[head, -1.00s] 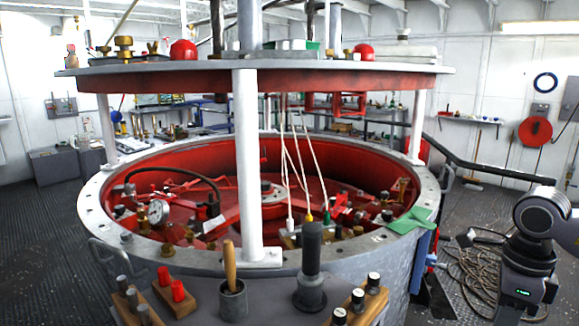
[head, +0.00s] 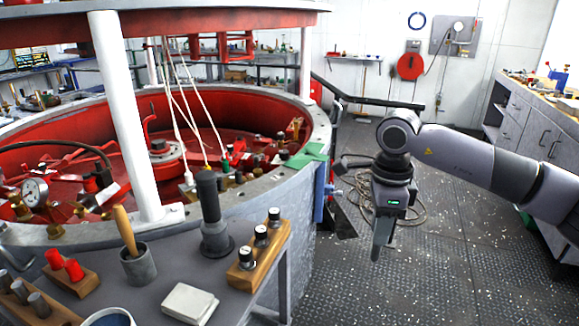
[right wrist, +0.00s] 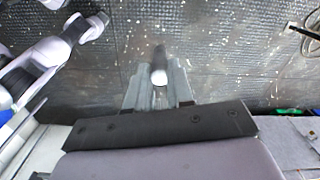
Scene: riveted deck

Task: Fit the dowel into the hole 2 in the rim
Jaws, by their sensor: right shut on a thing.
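My right gripper (head: 380,252) hangs over the open floor, to the right of the round vessel and apart from it. In the right wrist view its fingers (right wrist: 159,88) are shut on a dark round rod with a pale end, which I take as the dowel (right wrist: 159,66). The dowel cannot be made out in the head view. The pale metal rim (head: 318,125) circles the red inside of the vessel. I cannot tell which of its small holes is hole 2. My left gripper cannot be made out.
A green cloth (head: 306,156) lies over the rim's near right side. A bench in front holds a wooden block (head: 258,246) with black pegs, a dark upright cylinder (head: 212,215) and a grey cup (head: 138,265). White posts stand on the rim. Coiled cable (head: 415,212) lies on the floor.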

